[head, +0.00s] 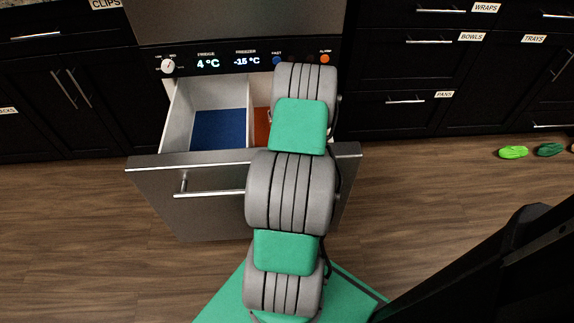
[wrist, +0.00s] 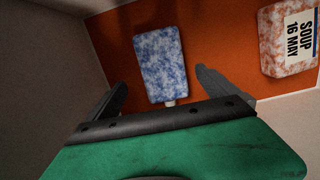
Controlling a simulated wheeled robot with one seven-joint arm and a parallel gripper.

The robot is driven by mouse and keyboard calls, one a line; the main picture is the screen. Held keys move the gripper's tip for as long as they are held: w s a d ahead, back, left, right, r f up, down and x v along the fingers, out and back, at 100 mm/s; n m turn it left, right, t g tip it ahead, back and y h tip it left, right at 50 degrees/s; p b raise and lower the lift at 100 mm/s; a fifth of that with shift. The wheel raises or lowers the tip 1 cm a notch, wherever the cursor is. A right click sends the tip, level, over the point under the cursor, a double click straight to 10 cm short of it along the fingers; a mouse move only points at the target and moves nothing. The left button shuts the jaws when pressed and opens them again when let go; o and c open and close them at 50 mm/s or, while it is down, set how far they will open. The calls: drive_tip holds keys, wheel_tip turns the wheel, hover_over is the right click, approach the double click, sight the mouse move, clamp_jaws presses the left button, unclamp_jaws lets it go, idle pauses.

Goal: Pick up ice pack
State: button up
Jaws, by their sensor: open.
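The likely ice pack, a blue-and-white mottled block (wrist: 160,62) with a small pale nub at its near end, lies on the orange floor of a drawer compartment in the wrist view. My gripper (wrist: 160,78) is open, one dark finger to each side of the block's near end. Gaps show between the fingers and the block. The fingers look apart from it; their height above it is hard to tell. In the head view my arm reaches into the open drawer (head: 155,163) and hides the gripper and the block.
A reddish mottled package labelled "SOUP 16 MAY" (wrist: 288,38) lies to the right on the orange floor (wrist: 220,40). Pale compartment walls (wrist: 45,60) stand close on the left. In the head view the blue-floored compartment (head: 218,128) beside it looks empty.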

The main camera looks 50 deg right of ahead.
drive_tip(key=f+b, duration=0.1)
drive_tip(key=f, duration=0.1)
drive_tip(key=w+f+b, duration=0.1)
drive_tip(key=f, duration=0.1)
drive_tip(key=shift+a+f, duration=0.1)
drive_tip(key=shift+f, duration=0.3)
drive_tip(key=shift+r, duration=0.1)
drive_tip(key=c, duration=1.8)
